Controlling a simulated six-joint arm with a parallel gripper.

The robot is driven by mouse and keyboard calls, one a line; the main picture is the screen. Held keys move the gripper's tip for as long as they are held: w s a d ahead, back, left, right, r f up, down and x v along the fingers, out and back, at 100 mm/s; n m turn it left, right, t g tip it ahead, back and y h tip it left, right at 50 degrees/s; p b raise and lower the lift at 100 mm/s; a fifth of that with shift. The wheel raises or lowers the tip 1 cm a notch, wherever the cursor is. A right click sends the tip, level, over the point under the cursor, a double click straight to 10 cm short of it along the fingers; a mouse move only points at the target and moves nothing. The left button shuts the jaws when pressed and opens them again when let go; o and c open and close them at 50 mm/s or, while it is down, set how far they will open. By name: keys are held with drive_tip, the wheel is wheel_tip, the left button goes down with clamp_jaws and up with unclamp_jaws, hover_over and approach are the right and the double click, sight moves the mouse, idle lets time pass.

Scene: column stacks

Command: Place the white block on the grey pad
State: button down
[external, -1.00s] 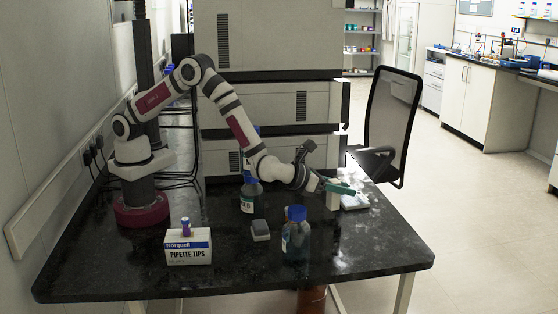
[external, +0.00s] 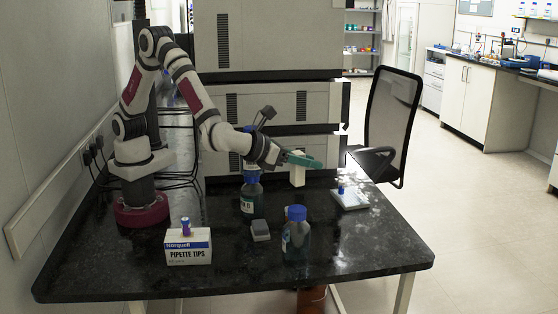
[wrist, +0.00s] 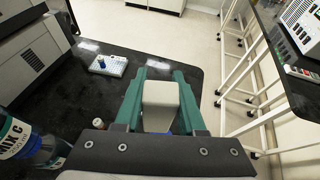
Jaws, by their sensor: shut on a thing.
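My gripper (external: 306,161) has green fingers and is shut on the white block (external: 297,176). The block hangs upright below the fingers and looks clear of the bench. In the wrist view the block (wrist: 160,100) sits between the two green fingers of my gripper (wrist: 160,82). A small grey, flat-topped piece (external: 260,230) lies on the bench, in front of and left of the block; it may be the grey pad, but I cannot tell for sure. It does not show clearly in the wrist view.
A pale flat plate (external: 350,199) bearing a small blue item is at the right; it also shows in the wrist view (wrist: 112,70). Blue-capped bottles (external: 297,240) (external: 249,200) flank the grey piece. A pipette tips box (external: 188,250) stands front left. The bench's right front is clear.

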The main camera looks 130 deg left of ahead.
drive_tip(key=s+d+n+g+y, duration=0.1)
drive_tip(key=s+d, duration=1)
drive_tip(key=s, duration=0.3)
hover_over(259, 228)
drive_tip(key=a, duration=0.4)
drive_tip(key=shift+n+g, duration=0.3)
drive_tip(key=shift+g, duration=0.1)
drive_tip(key=f, duration=1.1)
drive_tip(key=shift+s+d+f, duration=0.1)
drive_tip(key=shift+s+f, duration=0.1)
drive_tip(key=f, duration=0.4)
drive_tip(key=shift+w+a+f, duration=0.1)
drive_tip(key=shift+a, duration=0.1)
drive_tip(key=shift+f, duration=0.1)
drive_tip(key=c, duration=0.5)
unclamp_jaws()
